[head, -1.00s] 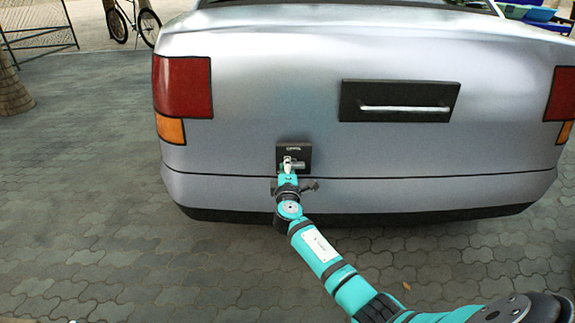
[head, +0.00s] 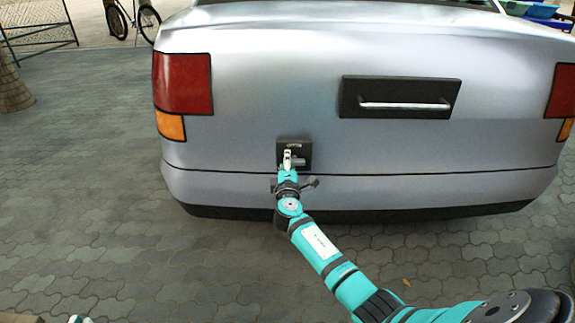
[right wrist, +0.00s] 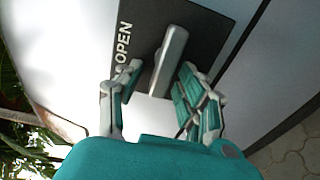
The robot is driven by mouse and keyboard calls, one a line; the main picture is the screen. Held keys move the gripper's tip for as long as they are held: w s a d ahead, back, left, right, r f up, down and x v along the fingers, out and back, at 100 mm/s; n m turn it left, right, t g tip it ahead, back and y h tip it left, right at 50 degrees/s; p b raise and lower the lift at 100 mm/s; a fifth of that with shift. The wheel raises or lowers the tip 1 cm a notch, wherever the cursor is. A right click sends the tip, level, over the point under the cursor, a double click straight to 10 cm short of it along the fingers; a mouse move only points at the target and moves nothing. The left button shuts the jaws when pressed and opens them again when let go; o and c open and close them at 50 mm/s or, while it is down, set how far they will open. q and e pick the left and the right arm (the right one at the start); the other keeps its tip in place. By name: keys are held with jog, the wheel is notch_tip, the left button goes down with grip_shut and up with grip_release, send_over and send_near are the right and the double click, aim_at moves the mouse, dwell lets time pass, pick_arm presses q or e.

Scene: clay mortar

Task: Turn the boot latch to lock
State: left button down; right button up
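The boot latch is a silver lever (right wrist: 170,58) on a dark square plate (head: 302,145) low on the back of a silver car. The word OPEN shows on the plate in the right wrist view. The lever lies roughly in line with that word, level in the head view. My right gripper (right wrist: 160,72) is open, with one finger on each side of the lever; I cannot tell whether either touches it. In the head view my right gripper (head: 288,160) covers part of the plate. A tiny teal and white tip, probably my left gripper (head: 80,319), shows at the bottom edge.
The car's boot lid (head: 265,85) has a dark panel with a silver handle (head: 405,105) up to the right. The bumper (head: 400,190) juts along below the latch. Paved ground (head: 85,190) on the left is clear. A bicycle (head: 133,18) stands far behind.

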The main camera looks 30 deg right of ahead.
jog(key=v, duration=1.2)
